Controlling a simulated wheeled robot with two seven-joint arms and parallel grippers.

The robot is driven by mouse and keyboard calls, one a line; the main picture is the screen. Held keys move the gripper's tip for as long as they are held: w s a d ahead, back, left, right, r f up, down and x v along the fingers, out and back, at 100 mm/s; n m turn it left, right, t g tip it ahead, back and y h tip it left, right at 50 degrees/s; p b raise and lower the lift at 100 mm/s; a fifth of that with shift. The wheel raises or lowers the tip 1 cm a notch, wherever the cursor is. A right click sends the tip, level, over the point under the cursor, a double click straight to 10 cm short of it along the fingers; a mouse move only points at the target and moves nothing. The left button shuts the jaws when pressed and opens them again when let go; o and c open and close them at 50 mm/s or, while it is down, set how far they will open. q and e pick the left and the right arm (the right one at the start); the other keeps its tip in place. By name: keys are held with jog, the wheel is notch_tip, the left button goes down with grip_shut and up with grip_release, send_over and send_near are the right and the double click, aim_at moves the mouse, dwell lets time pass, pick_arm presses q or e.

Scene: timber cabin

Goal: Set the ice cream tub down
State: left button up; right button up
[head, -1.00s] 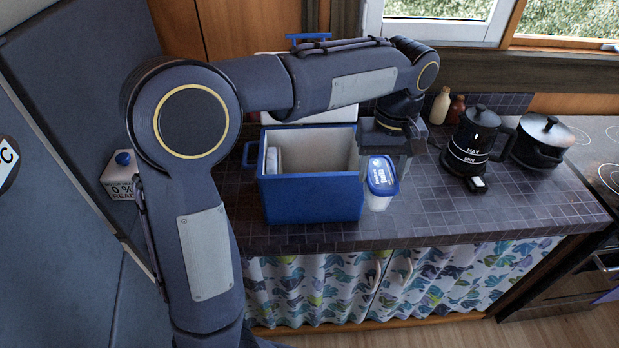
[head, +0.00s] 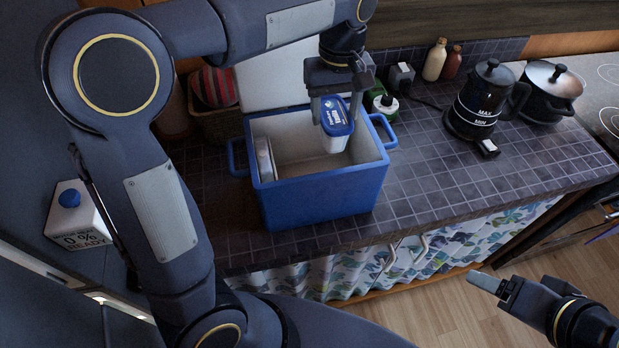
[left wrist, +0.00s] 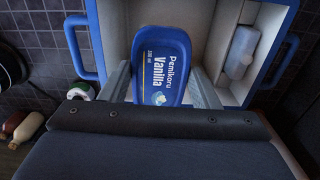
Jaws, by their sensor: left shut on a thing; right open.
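The ice cream tub (head: 336,128) has a blue lid and a white body. My left gripper (head: 335,108) is shut on it and holds it upright over the open blue cooler box (head: 322,200), towards the right part of its opening. In the left wrist view the lid (left wrist: 161,66) reads "Pemikoru Vanilla" and sits between the two fingers (left wrist: 160,88). Whether the tub's base touches the cooler floor cannot be told. My right gripper (head: 490,286) is at the lower right, away from the counter and empty.
A white item (head: 264,158) stands inside the cooler at its left wall. The cooler's raised lid (head: 285,78) is behind. A kettle (head: 477,100), a pot (head: 549,92) and bottles (head: 435,60) stand to the right.

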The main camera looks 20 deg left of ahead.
pick_arm(q)
notch_tip(320, 180, down, 6)
jog(key=b, duration=0.5)
jog(key=shift+w+a+f+b, duration=0.1)
jog(key=shift+a+f+b, duration=0.1)
jog(key=shift+b, duration=0.1)
notch_tip(320, 180, down, 9)
jog(key=shift+f, duration=0.4)
jog(key=shift+f, duration=0.15)
jog(key=o, duration=1.1)
